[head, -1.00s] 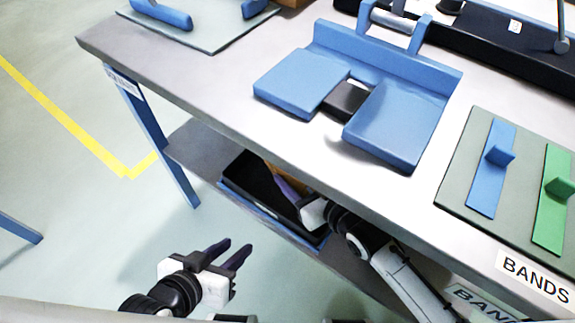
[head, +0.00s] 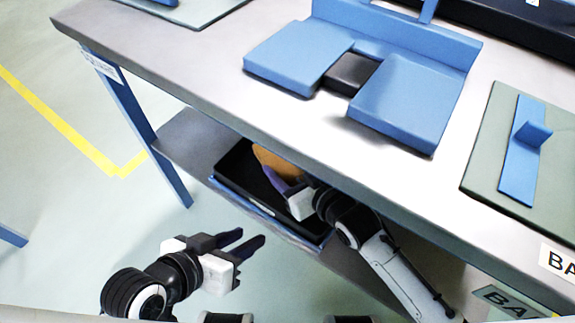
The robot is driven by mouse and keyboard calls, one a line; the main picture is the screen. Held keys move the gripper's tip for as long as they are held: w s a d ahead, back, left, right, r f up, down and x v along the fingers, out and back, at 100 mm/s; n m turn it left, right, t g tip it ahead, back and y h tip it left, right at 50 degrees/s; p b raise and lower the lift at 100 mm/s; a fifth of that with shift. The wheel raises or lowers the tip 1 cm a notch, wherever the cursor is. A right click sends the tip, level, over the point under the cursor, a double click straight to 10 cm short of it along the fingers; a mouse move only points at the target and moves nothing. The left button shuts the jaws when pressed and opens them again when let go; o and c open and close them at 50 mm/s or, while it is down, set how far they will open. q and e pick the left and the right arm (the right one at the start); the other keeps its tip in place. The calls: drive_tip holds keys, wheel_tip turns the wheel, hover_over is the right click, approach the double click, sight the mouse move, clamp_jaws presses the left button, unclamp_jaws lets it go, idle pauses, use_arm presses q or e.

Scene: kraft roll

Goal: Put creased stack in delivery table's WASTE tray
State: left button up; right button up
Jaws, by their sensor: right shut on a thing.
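A brown kraft stack (head: 277,160) shows at the black tray (head: 226,176) on the shelf under the table. My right gripper (head: 280,182) reaches in under the table edge and is shut on the stack. The stack is partly hidden by the fingers and the tabletop edge, so I cannot tell whether it touches the tray floor. The tray has a small pale label on its front that I cannot read. My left gripper (head: 248,240) is open and empty, over the floor in front of the shelf.
The tabletop (head: 210,75) overhangs the shelf (head: 185,140) closely above my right arm. On top are a blue fixture (head: 410,105) with a dark block (head: 350,73) and a green board (head: 490,150) with a blue holder. A blue table leg (head: 150,135) stands left.

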sight(287, 168)
drive_tip(key=shift+f, duration=0.65)
drive_tip(key=o, duration=1.1)
drive_tip(key=shift+s+f, duration=0.1)
drive_tip(key=shift+f, duration=0.1)
drive_tip(key=shift+o, duration=0.8)
drive_tip(key=shift+a, duration=0.1)
drive_tip(key=shift+s+f, duration=0.1)
drive_tip(key=shift+r, duration=0.35)
drive_tip(key=p+v, duration=0.1)
drive_tip(key=v, duration=0.2)
drive_tip(key=r+p+v, duration=0.1)
drive_tip(key=v, duration=0.2)
drive_tip(key=shift+r+p, duration=0.1)
drive_tip(key=shift+p, duration=0.3)
use_arm(q)
drive_tip(key=shift+s+a+n+t+y+p, duration=0.25)
drive_tip(key=shift+a+p, duration=0.2)
drive_tip(key=shift+a, duration=0.25)
drive_tip(key=shift+s+a+n+t+y+p, duration=0.15)
drive_tip(key=shift+a+y+p, duration=0.25)
drive_tip(key=shift+a, duration=0.25)
use_arm(e)
drive_tip(key=shift+d+v, duration=0.2)
drive_tip(key=shift+v, duration=2.7)
